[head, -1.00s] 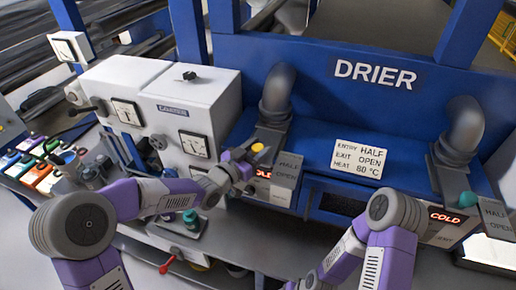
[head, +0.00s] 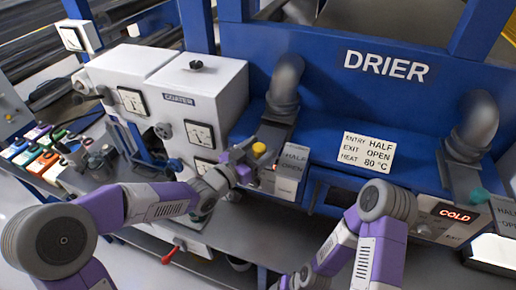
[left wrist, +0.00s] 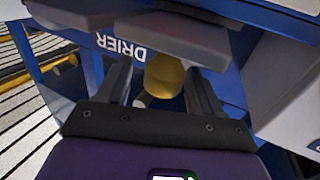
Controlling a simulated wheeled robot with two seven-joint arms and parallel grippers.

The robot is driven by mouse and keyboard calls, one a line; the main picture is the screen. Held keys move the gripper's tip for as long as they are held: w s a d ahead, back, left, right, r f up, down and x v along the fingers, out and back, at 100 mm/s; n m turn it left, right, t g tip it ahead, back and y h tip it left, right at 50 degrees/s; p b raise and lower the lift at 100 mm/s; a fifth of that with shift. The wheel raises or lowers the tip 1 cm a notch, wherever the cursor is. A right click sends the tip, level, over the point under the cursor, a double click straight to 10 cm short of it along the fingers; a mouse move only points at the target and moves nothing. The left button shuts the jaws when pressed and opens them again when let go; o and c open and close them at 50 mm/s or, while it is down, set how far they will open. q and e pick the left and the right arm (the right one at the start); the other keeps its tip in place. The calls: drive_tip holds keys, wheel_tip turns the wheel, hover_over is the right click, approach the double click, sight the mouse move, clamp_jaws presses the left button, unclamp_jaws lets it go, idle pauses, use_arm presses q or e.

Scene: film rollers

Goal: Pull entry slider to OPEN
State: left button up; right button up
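The entry slider shows a yellow knob (head: 259,149) beside a label plate (head: 291,172) reading HALF and OPEN, in front of the left grey duct. My left gripper (head: 242,165) is at the knob, close on its left side in the head view. In the left wrist view the same yellow knob (left wrist: 165,75) appears between the two fingers of my left gripper (left wrist: 160,85), partly covered by a grey bar. I cannot tell whether the fingers touch it. The stem under the knob is hidden. My right arm comes in at the lower right; its gripper is not clearly visible.
The white coater cabinet (head: 207,105) stands close left of the slider. The exit slider's teal knob (head: 480,195) and a COLD display (head: 455,215) are at right.

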use_arm(q)
drive_tip(key=shift+a, duration=0.1)
drive_tip(key=shift+s+a, duration=0.2)
drive_tip(key=shift+a, duration=0.1)
drive_tip(key=v, duration=0.6)
drive_tip(key=shift+s+a+b, duration=0.2)
drive_tip(key=shift+s+b, duration=0.15)
drive_tip(key=shift+b, duration=0.05)
drive_tip(key=s+a+f+n+g+y+b, duration=0.1)
drive_tip(key=f+n+y+b, duration=0.15)
drive_tip(key=f, duration=0.85)
drive_tip(key=s+a+f+n+g+y+b, duration=0.1)
drive_tip(key=a+f+n+g+y, duration=0.15)
drive_tip(key=f, duration=0.75)
drive_tip(key=a+f+n+g+y+b, duration=0.1)
drive_tip(key=f+n+b, duration=0.15)
drive_tip(key=f, duration=0.85)
drive_tip(key=s+a+f+n+g+y+b, duration=0.2)
drive_tip(key=s+f+g, duration=0.6)
drive_tip(key=s+f, duration=1)
wheel_tip(320, 180, down, 2)
drive_tip(key=shift+s+f+n+y+b, duration=0.25)
drive_tip(key=shift+n+b, duration=0.3)
drive_tip(key=shift+n, duration=0.5)
